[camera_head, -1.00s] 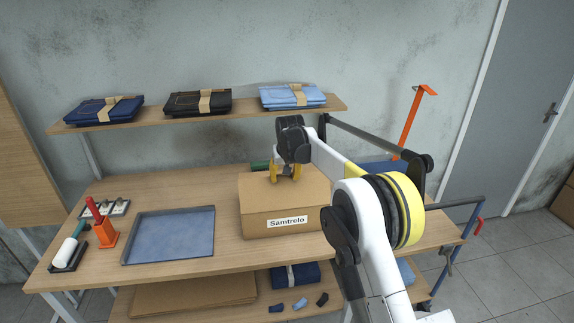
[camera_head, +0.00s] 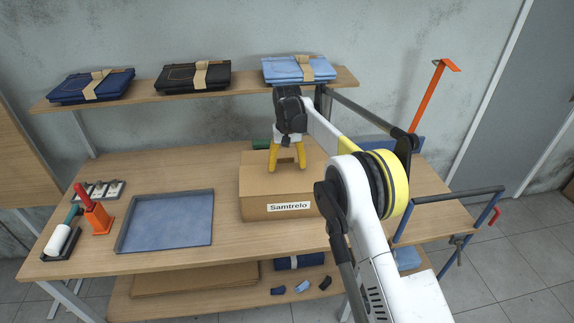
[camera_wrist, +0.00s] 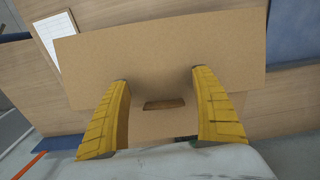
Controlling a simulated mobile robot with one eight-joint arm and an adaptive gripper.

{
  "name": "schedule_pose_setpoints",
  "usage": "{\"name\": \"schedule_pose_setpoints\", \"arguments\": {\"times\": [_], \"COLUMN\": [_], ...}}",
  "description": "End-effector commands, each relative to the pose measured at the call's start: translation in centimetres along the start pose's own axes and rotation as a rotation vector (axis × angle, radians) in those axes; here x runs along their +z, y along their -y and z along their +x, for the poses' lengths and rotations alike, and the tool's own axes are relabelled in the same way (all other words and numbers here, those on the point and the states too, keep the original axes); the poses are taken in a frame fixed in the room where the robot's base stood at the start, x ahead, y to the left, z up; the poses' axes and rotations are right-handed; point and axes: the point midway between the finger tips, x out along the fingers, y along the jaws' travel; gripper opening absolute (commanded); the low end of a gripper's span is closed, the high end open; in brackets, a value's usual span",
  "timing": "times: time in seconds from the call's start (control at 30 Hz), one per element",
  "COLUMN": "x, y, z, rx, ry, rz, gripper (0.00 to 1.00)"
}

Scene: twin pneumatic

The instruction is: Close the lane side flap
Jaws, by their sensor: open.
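The cardboard box (camera_head: 262,208), labelled "Samtrelo", stands on the table. Its top (camera_head: 255,182) looks mostly covered by cardboard; my arm hides the right part. My gripper (camera_head: 287,170) is open above the top, yellow fingers pointing down and empty. In the wrist view, a broad cardboard panel (camera_wrist: 160,50) crosses beyond the fingertips of my gripper (camera_wrist: 161,80). A dark slot (camera_wrist: 165,104) shows between the fingers, above a lower cardboard panel (camera_wrist: 158,126). I cannot tell which flap is the lane side one, or whether the fingers touch cardboard.
A blue-lined tray (camera_head: 168,222) lies left of the box. An orange holder (camera_head: 98,219) stands farther left. A shelf (camera_head: 230,92) with folded jeans runs behind. A blue metal frame (camera_head: 408,222) is at the right. The table front (camera_head: 235,245) is clear.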

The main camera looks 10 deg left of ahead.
Motion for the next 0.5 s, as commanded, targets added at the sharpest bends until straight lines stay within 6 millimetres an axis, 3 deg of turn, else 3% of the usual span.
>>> {"name": "schedule_pose_setpoints", "arguments": {"times": [0.27, 0.5], "x": [0.0, 0.1], "y": [0.0, 0.1], "z": [-1.5, -6.8], "rx": [0.0, 0.0], "ry": [-0.001, -0.001], "rz": [0.0, 0.0], "gripper": [0.76, 0.76]}}
